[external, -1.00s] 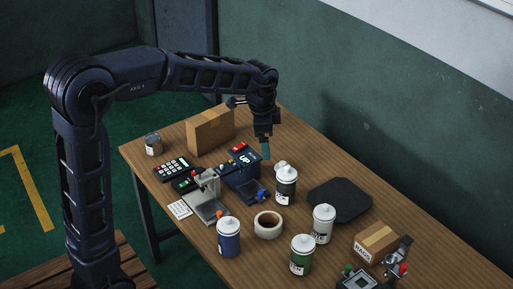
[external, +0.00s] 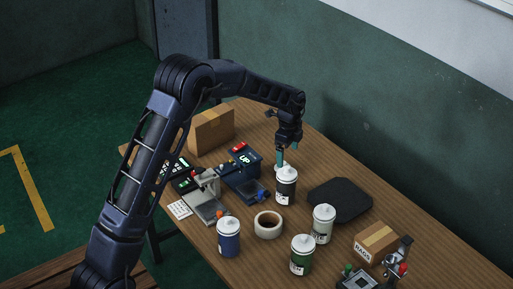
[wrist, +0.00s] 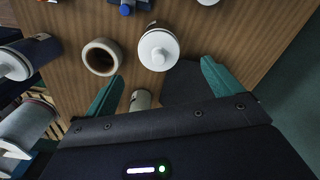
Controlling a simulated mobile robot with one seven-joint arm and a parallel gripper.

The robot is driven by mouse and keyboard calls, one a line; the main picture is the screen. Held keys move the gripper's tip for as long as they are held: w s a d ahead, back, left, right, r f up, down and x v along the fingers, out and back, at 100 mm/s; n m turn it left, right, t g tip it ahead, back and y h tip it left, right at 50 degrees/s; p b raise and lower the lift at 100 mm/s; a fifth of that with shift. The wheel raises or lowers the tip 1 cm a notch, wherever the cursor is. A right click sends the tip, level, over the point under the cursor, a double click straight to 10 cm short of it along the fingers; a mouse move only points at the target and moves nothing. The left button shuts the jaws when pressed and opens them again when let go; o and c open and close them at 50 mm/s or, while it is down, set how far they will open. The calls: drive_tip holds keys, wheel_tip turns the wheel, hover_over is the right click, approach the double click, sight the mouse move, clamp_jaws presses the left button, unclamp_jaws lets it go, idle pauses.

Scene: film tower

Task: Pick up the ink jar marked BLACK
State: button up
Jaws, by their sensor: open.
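A jar with a white lid and a dark body (external: 286,188) stands upright on the wooden table; its label is too small to read. In the wrist view its white lid (wrist: 158,48) lies ahead of my gripper, between the lines of the two teal fingers. My gripper (external: 279,162) is open and empty, pointing down just behind and above this jar, apart from it as far as I can tell. Other white-lidded jars stand nearby: a blue one (external: 228,240), a green one (external: 302,258) and a pale one (external: 323,226).
A tape roll (external: 268,224) lies left of the dark jar, and a flat black pad (external: 340,200) lies right of it. A blue machine (external: 240,175) stands to the left, near a cardboard box (external: 211,130). A smaller box (external: 376,241) sits at the right. Bare table lies behind the jar.

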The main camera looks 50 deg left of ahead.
sight(286, 176)
drive_tip(key=shift+w+a+f, duration=0.15)
drive_tip(key=shift+f, duration=0.45)
wheel_tip(286, 176, down, 5)
drive_tip(key=shift+s+d+f, duration=0.1)
drive_tip(key=shift+f, duration=1.25)
drive_tip(key=shift+s+d+f, duration=0.1)
drive_tip(key=shift+f, duration=1.2)
clamp_jaws()
